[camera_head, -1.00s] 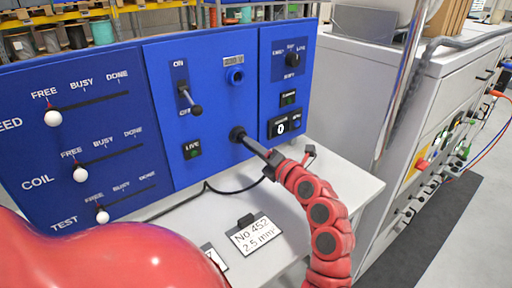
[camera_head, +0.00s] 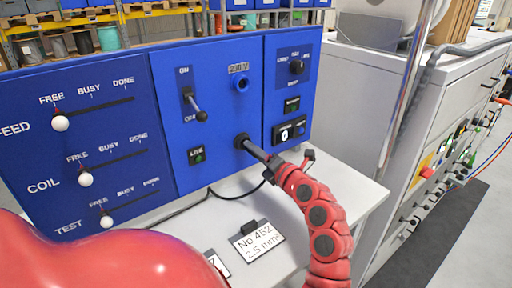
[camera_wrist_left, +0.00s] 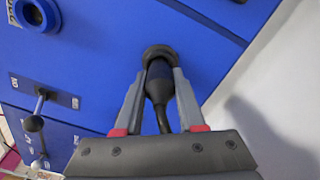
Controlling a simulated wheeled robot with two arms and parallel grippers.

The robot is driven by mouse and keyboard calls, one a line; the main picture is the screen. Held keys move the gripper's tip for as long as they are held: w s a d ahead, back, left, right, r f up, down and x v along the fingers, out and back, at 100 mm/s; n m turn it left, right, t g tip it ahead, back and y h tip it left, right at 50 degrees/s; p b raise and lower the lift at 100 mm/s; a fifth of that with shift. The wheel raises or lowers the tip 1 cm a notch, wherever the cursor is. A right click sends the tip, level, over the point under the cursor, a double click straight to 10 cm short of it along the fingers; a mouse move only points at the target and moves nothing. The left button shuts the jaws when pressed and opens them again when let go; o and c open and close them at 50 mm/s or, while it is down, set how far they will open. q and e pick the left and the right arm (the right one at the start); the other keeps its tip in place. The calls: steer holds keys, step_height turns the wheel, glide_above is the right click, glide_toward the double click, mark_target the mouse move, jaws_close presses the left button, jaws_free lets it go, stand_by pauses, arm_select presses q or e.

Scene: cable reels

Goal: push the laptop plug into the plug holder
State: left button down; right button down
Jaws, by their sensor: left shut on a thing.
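The laptop plug (camera_wrist_left: 159,83) is a dark, rounded plug with a black cable leaving its rear end. My left gripper (camera_wrist_left: 158,78) is shut on it, one grey finger on each side. The plug's front end meets the dark round plug holder (camera_wrist_left: 158,52) on the blue panel; how deep it sits is hidden. In the head view the plug holder (camera_head: 241,141) is low on the panel, and the dark plug and fingers reach it from the lower right, at the end of my red segmented arm. My right gripper is not in view.
The blue panel (camera_head: 225,110) carries a blue round socket (camera_head: 240,84), a lever switch (camera_head: 196,105) and several white-knobbed sliders. A pale table (camera_head: 345,190) below bears a white label sign (camera_head: 258,241) and loose black cable. A grey cabinet (camera_head: 365,100) stands at right.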

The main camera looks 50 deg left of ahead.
arm_select(q)
steer(key=shift+c, duration=2.1)
jaws_free()
steer(key=shift+a, duration=0.1)
steer(key=shift+d+f, duration=0.1)
steer(key=shift+d, duration=0.4)
steer(key=s+d+b, duration=0.1)
steer(key=d+b, duration=0.4)
steer(key=d, duration=1.1)
steer(key=shift+s+d, duration=0.2)
steer(key=shift+s, duration=0.05)
steer(key=shift+d, duration=0.1)
